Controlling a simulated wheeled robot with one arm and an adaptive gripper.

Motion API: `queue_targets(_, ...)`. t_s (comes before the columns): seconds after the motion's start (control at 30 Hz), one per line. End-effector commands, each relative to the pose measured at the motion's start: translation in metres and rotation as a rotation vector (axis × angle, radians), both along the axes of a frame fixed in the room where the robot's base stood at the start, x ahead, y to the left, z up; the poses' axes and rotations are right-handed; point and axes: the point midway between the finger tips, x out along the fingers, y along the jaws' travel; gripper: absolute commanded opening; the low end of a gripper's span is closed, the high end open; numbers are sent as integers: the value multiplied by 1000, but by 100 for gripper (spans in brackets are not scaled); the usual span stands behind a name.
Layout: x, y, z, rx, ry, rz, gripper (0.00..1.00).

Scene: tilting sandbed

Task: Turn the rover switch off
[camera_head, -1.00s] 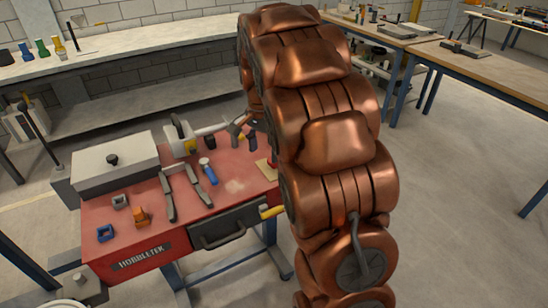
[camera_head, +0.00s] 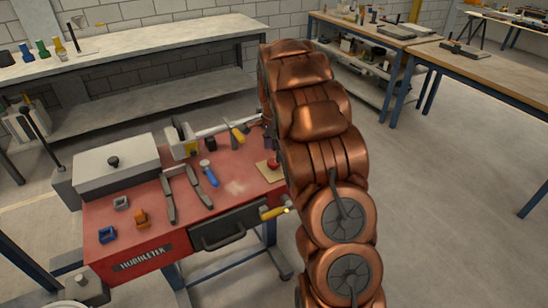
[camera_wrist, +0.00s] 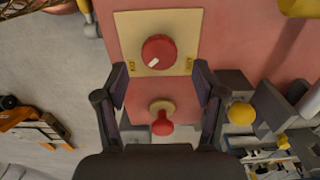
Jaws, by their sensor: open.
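The rover switch is a round red knob (camera_wrist: 158,50) with a white mark, on a beige plate (camera_wrist: 180,22). The white mark points to the lower left in the wrist view. Small yellow labels sit at the plate's lower corners, too small to read surely. In the head view the red knob (camera_head: 273,164) sits at the red bench's right end, partly near my arm. My gripper (camera_wrist: 161,76) is open and empty, with one finger on each side below the knob in the wrist view, apart from it. In the head view my arm hides the gripper.
A second red knob (camera_wrist: 162,126) on a round tan base shows between the fingers. The red bench (camera_head: 235,188) holds a grey box (camera_head: 115,165), flat tools, a blue-handled tool (camera_head: 209,174) and a vise-like device (camera_head: 183,140). A yellow handle (camera_head: 273,212) sticks out in front.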

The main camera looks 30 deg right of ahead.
Motion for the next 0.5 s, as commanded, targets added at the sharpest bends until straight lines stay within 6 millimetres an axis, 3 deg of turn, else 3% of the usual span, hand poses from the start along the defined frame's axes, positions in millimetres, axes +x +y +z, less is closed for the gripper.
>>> queue_targets(0.23, -1, 1, -31, 1, 4, 0, 70)
queue_targets(0.5, 0, 0, -39, 0, 0, 0, 70)
